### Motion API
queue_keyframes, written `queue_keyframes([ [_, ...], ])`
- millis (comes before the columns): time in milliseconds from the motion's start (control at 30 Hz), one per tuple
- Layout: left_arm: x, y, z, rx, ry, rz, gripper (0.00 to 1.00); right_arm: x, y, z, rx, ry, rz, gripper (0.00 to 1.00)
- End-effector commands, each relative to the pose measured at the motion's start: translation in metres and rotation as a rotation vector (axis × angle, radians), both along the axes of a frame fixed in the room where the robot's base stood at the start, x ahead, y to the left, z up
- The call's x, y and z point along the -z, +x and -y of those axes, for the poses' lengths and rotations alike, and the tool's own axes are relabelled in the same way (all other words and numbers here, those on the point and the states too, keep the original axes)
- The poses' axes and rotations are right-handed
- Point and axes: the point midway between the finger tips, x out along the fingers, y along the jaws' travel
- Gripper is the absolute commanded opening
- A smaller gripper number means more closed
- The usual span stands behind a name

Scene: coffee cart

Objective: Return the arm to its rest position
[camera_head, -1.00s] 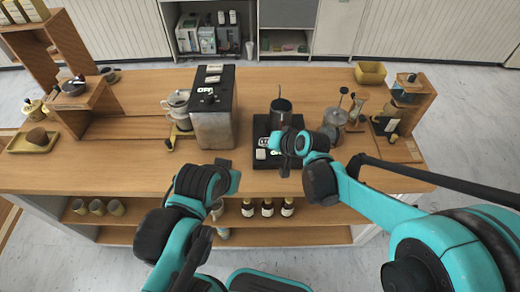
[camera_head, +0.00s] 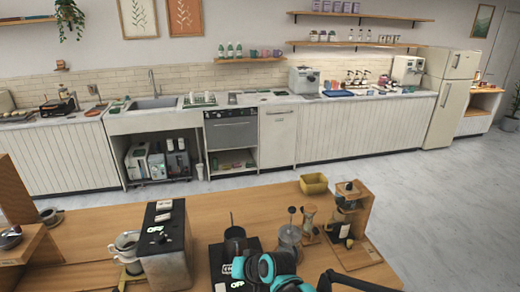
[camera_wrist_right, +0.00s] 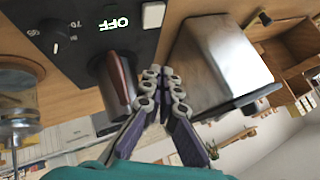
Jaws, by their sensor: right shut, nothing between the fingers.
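My right gripper shows in the right wrist view (camera_wrist_right: 163,78) with its fingers together and nothing between them. Its tips are close to a dark pot with a reddish-brown part (camera_wrist_right: 119,80); I cannot tell whether they touch. The pot stands on a black panel with an OFF display (camera_wrist_right: 92,22). In the head view, the dark pot (camera_head: 235,241) stands behind teal and black parts of my right arm at the bottom edge, partly covering the black panel. My left arm and left gripper are out of view.
A metal box machine with a black top (camera_head: 165,262) stands left of the pot. A glass press (camera_head: 290,240), a yellow bin (camera_head: 314,184) and a wooden stand (camera_head: 355,210) are to the right. The wooden counter (camera_head: 110,220) has bare room behind the machine.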

Motion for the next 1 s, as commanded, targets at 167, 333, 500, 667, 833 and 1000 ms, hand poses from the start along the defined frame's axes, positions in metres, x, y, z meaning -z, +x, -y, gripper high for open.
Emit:
queue_keyframes([
  [167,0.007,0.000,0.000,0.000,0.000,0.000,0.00,-0.021,-0.025,0.084,0.071,-0.112,0.035,0.00],
  [333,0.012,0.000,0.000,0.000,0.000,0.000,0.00,-0.030,-0.067,0.170,0.148,-0.249,0.059,0.00],
  [500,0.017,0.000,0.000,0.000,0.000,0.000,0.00,-0.024,-0.117,0.238,0.214,-0.379,0.066,0.00],
  [667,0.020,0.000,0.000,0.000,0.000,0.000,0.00,-0.014,-0.150,0.276,0.255,-0.464,0.061,0.00],
  [833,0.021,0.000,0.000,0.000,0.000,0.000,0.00,-0.010,-0.164,0.291,0.270,-0.499,0.058,0.00],
  [1000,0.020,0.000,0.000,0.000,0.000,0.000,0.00,-0.010,-0.164,0.291,0.270,-0.501,0.058,0.00],
])
